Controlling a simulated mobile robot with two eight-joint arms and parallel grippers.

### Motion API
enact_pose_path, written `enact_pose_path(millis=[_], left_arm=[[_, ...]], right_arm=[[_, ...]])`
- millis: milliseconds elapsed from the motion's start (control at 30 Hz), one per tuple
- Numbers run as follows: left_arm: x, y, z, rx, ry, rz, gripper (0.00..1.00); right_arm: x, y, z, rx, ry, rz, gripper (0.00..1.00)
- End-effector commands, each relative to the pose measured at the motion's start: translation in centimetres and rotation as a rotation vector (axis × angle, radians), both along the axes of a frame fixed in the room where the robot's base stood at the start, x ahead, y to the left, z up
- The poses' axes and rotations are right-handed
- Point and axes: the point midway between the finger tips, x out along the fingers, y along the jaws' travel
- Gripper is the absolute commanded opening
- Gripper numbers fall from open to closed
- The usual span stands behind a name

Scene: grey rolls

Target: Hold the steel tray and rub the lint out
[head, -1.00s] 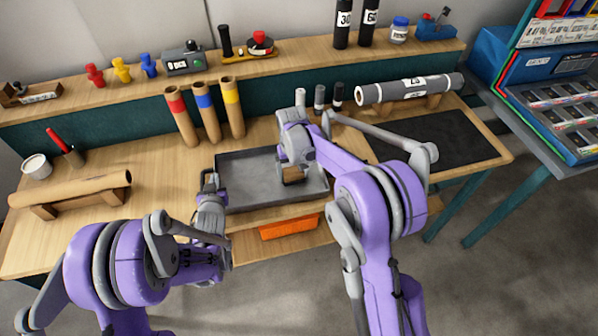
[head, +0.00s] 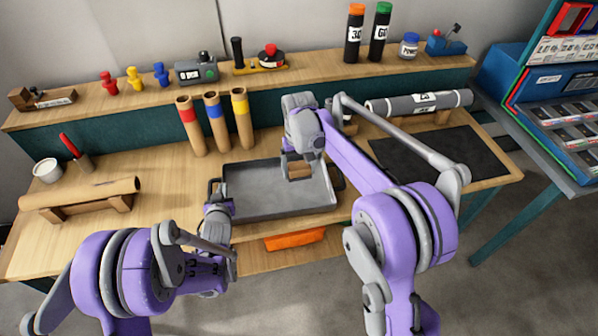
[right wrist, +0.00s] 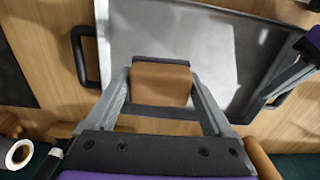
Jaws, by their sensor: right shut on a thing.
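The steel tray (head: 250,197) is a shallow grey rectangle with dark handles on the bench, near its front edge. My right gripper (head: 299,162) is shut on a brown block (head: 300,172) over the tray's back right part. In the right wrist view the block (right wrist: 160,85) sits between both fingers, over the tray floor (right wrist: 215,50); contact with the floor is hard to judge. My left gripper (head: 215,193) is at the tray's left handle; its fingers are too small and partly hidden to tell if they grip it. I cannot make out lint.
Behind the tray stand three cardboard tubes (head: 215,122) with red, blue and yellow bands. A grey roll (head: 418,103) and dark mat (head: 440,155) lie to the right. A brown roll on a stand (head: 80,193) is at left. An orange item (head: 295,239) lies below the tray.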

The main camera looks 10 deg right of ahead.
Motion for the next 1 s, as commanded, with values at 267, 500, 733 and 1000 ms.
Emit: enact_pose_path(millis=[267,500,733,1000], left_arm=[[-0.01,0.01,-0.02,0.000,0.001,0.000,0.00],[-0.01,0.00,-0.02,0.000,0.001,0.000,0.23],[0.00,0.00,-0.01,0.000,0.000,0.000,0.39],[-0.86,0.03,0.39,0.001,0.000,0.000,0.39]], right_arm=[[0.00,0.00,-0.01,0.000,0.000,0.000,0.34],[0.01,0.00,-0.02,0.000,0.000,0.000,0.34],[0.01,0.00,-0.02,0.000,0.000,0.000,0.34],[0.01,0.00,-0.02,0.000,0.000,0.000,0.34]])
